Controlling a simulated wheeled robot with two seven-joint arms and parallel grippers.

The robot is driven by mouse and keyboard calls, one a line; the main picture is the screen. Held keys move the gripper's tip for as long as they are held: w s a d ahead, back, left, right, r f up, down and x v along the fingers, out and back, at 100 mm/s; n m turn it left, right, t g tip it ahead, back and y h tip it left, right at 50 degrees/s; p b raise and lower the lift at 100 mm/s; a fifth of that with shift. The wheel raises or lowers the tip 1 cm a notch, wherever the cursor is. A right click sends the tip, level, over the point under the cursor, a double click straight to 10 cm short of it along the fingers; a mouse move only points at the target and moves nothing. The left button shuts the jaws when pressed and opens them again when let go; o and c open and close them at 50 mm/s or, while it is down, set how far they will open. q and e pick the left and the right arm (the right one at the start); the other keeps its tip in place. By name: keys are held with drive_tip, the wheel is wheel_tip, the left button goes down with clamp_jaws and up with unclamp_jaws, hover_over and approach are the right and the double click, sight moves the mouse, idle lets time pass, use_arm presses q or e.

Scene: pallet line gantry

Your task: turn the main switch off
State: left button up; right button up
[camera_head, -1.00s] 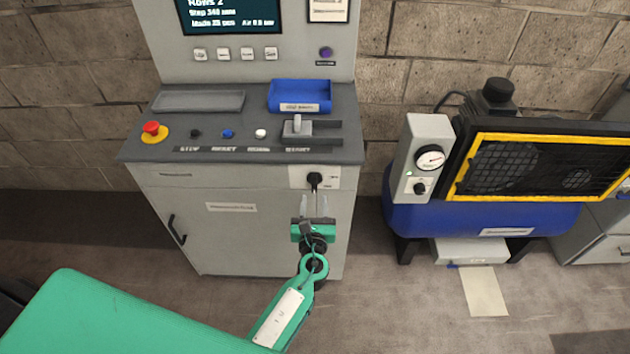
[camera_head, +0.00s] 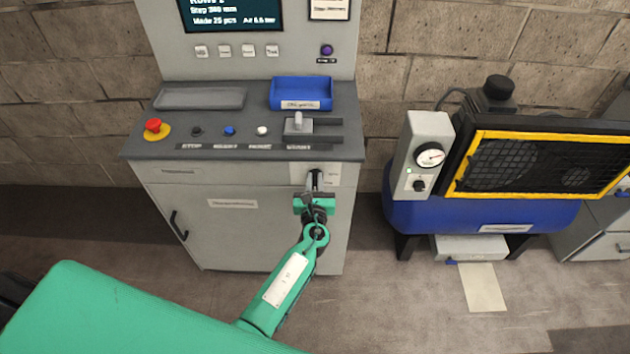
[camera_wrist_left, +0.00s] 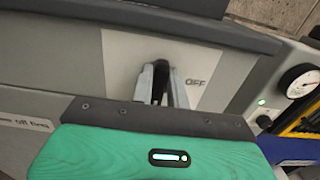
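The main switch (camera_head: 315,179) is a black handle on a pale plate (camera_head: 298,173) at the upper right of the grey cabinet's front. In the left wrist view the black handle (camera_wrist_left: 161,78) stands roughly upright, and the word OFF shows on the plate to its right. My left gripper (camera_head: 315,184) is at the switch, with one grey finger on each side of the handle. The fingers (camera_wrist_left: 162,88) look closed in on it; they hide part of the handle. My right gripper is not in view.
Above the switch, the console top (camera_head: 150,146) holds a red emergency button (camera_head: 153,125), small buttons, a grey lever (camera_head: 298,124) and a blue tray (camera_head: 301,92). A blue compressor (camera_head: 480,216) with a gauge box (camera_head: 425,150) stands at the right. Floor between them is clear.

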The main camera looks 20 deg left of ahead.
use_arm(q)
clamp_jaws()
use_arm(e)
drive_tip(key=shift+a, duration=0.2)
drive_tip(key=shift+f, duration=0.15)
use_arm(q)
drive_tip(key=shift+a+f+n+b, duration=0.15)
drive_tip(key=shift+f+n+b, duration=0.1)
drive_tip(key=shift+n+b, duration=0.95)
use_arm(e)
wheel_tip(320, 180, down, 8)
drive_tip(key=b, duration=0.6)
use_arm(q)
drive_tip(key=shift+s+a+f+n+b, duration=0.1)
drive_tip(key=shift+a+f+n+b, duration=0.15)
drive_tip(key=shift+n+b, duration=1.75)
drive_tip(key=shift+s+a+f+n+b, duration=0.2)
drive_tip(key=shift+n+b, duration=0.45)
drive_tip(key=shift+n, duration=2.6)
drive_tip(key=shift+w+a+f+n+b, duration=0.1)
drive_tip(key=shift+a+f+n+b, duration=0.2)
drive_tip(key=shift+n+b, duration=1.7)
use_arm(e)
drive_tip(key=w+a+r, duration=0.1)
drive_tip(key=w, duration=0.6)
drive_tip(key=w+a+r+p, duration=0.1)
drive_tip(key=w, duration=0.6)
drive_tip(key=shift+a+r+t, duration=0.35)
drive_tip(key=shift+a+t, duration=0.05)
